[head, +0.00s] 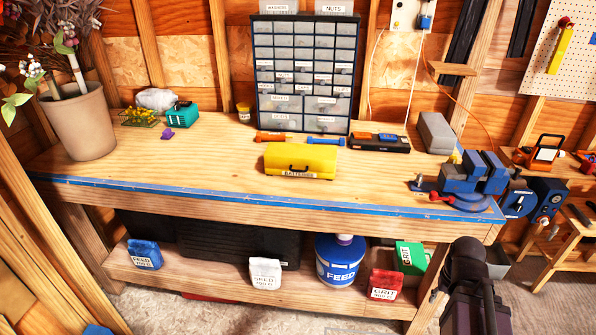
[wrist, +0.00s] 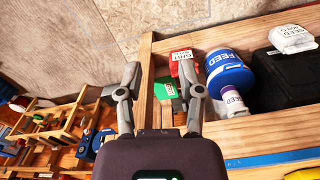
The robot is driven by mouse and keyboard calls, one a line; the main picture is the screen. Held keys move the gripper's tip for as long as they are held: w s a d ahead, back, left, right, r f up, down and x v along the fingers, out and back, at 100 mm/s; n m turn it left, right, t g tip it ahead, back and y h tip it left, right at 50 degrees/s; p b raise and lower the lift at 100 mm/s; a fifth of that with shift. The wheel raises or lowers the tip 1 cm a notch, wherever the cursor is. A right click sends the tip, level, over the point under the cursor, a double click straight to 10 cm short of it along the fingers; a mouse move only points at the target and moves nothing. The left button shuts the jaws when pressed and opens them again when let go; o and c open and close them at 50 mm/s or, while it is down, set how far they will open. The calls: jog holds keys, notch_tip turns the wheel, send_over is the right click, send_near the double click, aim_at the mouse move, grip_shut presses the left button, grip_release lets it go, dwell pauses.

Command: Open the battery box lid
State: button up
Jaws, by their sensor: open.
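The battery box (head: 300,161) is yellow with a dark handle and a label reading BATTERIES on its front. It sits on the workbench (head: 215,172), and its lid looks shut. In the wrist view a small yellow patch at the bottom right corner (wrist: 303,173) may be part of it. My gripper (wrist: 160,72) is open and empty in the wrist view, its two fingers apart. It points toward the lower shelf end, away from the box. In the head view a dark part of my arm shows at the lower right, clear of the box.
A blue vise (head: 474,172) is at the bench's right end. A drawer cabinet (head: 305,75) stands behind the box, with a screwdriver and a black case (head: 380,142) near it. A potted plant (head: 80,120) is at left. Bench left of the box is clear.

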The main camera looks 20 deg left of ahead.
jog(key=w+a+n+t+h+b, duration=0.2)
jog(key=w+a+n+t+h, duration=0.15)
jog(key=w+a, duration=0.65)
jog(key=n+t+b, duration=0.3)
jog(key=n+t, duration=0.9)
jog(key=n, duration=0.2)
send_near(297, 171)
jog(key=s, duration=0.3)
jog(key=shift+s+r+y, duration=0.2)
jog(key=shift+r+y, duration=0.15)
jog(key=shift+r, duration=0.05)
jog(key=shift+w, duration=0.15)
jog(key=b+x, duration=0.3)
jog(key=x, duration=1)
jog(key=shift+w+f, duration=0.15)
jog(key=shift+w, duration=0.1)
